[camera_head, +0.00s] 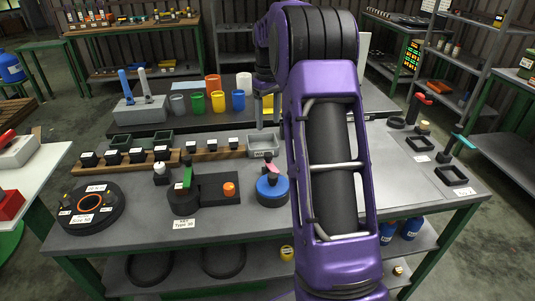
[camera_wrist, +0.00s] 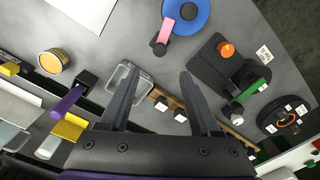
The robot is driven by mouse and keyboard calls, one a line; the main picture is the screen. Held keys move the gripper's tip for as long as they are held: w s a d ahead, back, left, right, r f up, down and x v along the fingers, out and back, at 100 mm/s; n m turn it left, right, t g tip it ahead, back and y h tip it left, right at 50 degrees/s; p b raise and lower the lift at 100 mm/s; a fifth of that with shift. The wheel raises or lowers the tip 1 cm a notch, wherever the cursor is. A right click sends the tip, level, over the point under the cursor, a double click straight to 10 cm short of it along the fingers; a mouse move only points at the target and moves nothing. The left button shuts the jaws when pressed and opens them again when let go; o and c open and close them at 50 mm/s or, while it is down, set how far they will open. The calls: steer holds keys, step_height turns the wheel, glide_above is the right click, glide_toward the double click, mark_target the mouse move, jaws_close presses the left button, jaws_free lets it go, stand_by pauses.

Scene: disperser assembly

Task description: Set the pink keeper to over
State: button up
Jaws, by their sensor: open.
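The pink keeper (camera_head: 271,168) is a small pink bar at the far side of a round blue part (camera_head: 272,188) on a dark base, near the table's front middle. In the wrist view the pink keeper (camera_wrist: 165,31) reaches out from the edge of the blue part (camera_wrist: 187,14), with a black piece at its outer end. I cannot tell its exact tilt. My gripper (camera_head: 268,124) is open and empty, pointing down above the table behind the keeper, apart from it. In the wrist view my gripper's fingers (camera_wrist: 160,73) are spread with nothing between them.
A grey metal tray (camera_head: 263,144) lies below my gripper. A black base with a green lever (camera_head: 187,179) and an orange knob (camera_head: 229,189) stands left of the keeper. A wooden strip with black blocks (camera_head: 137,156) runs behind. Coloured cups (camera_head: 218,101) stand farther back.

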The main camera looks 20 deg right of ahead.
mark_target(268, 154)
step_height(268, 154, down, 13)
steer(key=shift+r+b, duration=0.1)
steer(key=shift+b, duration=0.3)
jaws_close()
